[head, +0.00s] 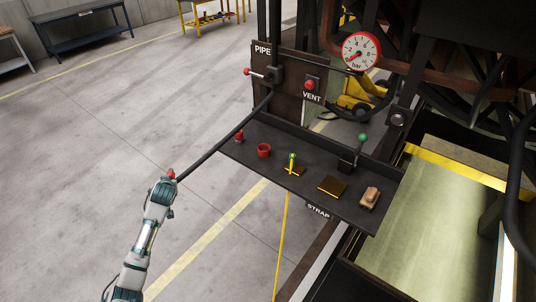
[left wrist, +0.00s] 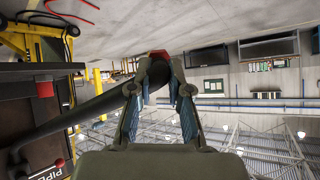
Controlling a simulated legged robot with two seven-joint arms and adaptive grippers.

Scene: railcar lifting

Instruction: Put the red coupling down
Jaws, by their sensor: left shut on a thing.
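The red coupling (head: 171,174) is at the free end of a black hose (head: 225,139) that runs from the PIPE panel (head: 262,85). My left gripper (head: 166,183) is shut on the hose end at the coupling and holds it out to the left of the dark shelf (head: 258,174), over the floor. In the left wrist view the coupling (left wrist: 158,54) shows just beyond the fingertips (left wrist: 153,75), with the hose (left wrist: 90,110) leading off to the left. Part of the coupling is hidden by the fingers. My right gripper is not in view.
A gauge (head: 361,51) is above. Floor at left is clear.

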